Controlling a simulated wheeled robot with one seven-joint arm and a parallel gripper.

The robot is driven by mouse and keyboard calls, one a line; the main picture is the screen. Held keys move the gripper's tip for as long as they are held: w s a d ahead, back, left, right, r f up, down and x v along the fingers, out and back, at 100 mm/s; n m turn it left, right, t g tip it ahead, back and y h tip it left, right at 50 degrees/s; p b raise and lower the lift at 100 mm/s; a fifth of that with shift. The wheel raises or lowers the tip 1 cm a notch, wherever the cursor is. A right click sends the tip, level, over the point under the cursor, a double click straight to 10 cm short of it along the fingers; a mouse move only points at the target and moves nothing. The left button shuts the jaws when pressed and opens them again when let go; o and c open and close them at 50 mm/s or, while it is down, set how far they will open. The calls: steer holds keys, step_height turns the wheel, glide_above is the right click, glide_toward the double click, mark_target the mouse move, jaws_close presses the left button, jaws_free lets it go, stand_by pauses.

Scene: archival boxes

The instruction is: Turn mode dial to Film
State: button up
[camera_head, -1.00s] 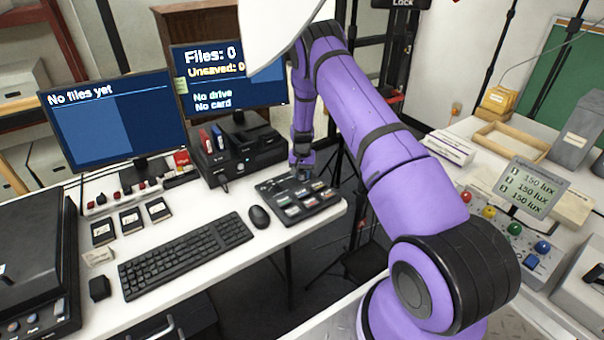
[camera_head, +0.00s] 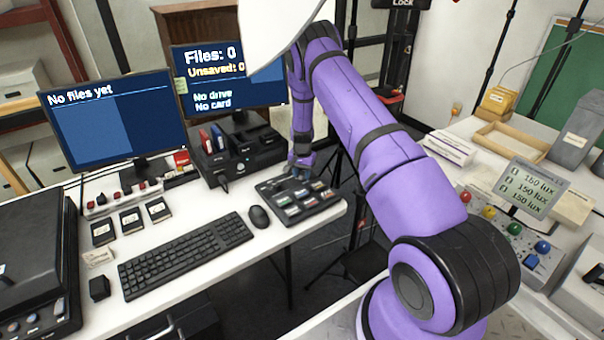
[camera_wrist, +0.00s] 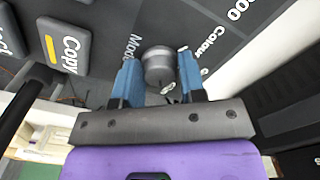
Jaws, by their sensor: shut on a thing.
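The mode dial (camera_wrist: 158,66) is a round grey knob on a dark control panel, beside the printed word "Mode" in the wrist view. My gripper (camera_wrist: 160,80) has its two blue fingers on either side of the knob and is shut on it. The dial's pointer setting cannot be made out, and no "Film" label is readable. In the head view the panel (camera_head: 318,208) lies at the desk's right end, with several coloured buttons. My gripper (camera_head: 299,172) is at its far edge there, and the dial is hidden.
A mouse (camera_head: 259,216) and keyboard (camera_head: 186,256) lie left of the panel. A black drive box (camera_head: 240,158) and a monitor (camera_head: 228,88) stand behind it. In the wrist view a "Copy" button (camera_wrist: 64,44) is near the dial.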

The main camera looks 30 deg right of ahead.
mark_target(302, 173)
steer(key=o, duration=0.9)
step_height(302, 173, up, 11)
steer(key=shift+f, duration=0.1)
stand_by(0.4)
